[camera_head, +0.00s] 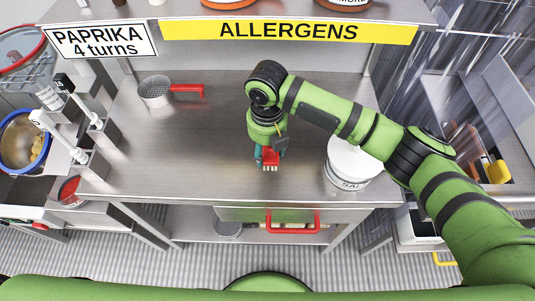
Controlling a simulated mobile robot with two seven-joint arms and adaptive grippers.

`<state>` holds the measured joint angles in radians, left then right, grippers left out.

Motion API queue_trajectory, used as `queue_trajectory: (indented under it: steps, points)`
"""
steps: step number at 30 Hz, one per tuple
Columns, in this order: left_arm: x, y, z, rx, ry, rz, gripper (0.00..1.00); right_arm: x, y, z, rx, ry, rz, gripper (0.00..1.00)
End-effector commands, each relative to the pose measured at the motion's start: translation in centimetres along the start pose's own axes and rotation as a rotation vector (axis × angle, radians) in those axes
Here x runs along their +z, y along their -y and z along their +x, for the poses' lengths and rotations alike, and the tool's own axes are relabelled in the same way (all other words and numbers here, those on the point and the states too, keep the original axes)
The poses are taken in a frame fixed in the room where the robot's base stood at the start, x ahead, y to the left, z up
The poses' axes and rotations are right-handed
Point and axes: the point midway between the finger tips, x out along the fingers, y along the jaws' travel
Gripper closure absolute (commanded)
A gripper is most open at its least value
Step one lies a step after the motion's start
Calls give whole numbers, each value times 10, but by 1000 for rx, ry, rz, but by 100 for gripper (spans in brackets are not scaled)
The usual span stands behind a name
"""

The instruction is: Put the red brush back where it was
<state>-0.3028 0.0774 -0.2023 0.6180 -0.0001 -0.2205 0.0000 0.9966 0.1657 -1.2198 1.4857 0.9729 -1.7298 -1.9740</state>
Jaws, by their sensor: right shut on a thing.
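The red brush (270,159) has a red body and pale bristles that point toward the front edge of the table. My right gripper (268,151) is shut on it, over the middle of the steel table. The arm hides part of the brush, and I cannot tell whether it touches the tabletop. My left gripper is not in view.
A white tub marked SAL (345,178) stands close to the right of the brush. A metal sieve with a red handle (186,89) lies at the back left. The steel tabletop (190,150) is clear left of the gripper. A drawer with a red handle (292,229) is below.

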Motion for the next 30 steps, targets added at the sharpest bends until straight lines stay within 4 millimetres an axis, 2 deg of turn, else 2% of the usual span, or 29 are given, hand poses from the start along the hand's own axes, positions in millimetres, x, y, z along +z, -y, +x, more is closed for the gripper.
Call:
queue_trajectory:
  steps: [8, 20, 21, 22, 30]
  points:
    - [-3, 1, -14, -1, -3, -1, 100, -1, 0, 35, -1, -3, 0, 71]
    - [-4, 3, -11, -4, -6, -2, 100, -1, 0, 42, -1, -1, 0, 71]
    - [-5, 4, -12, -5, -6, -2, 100, -1, 0, 41, -1, -1, -1, 29]
    - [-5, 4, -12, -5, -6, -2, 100, -1, 0, 41, -1, -1, -1, 21]
    - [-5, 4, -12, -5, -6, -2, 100, -1, 0, 41, -1, -1, 0, 21]
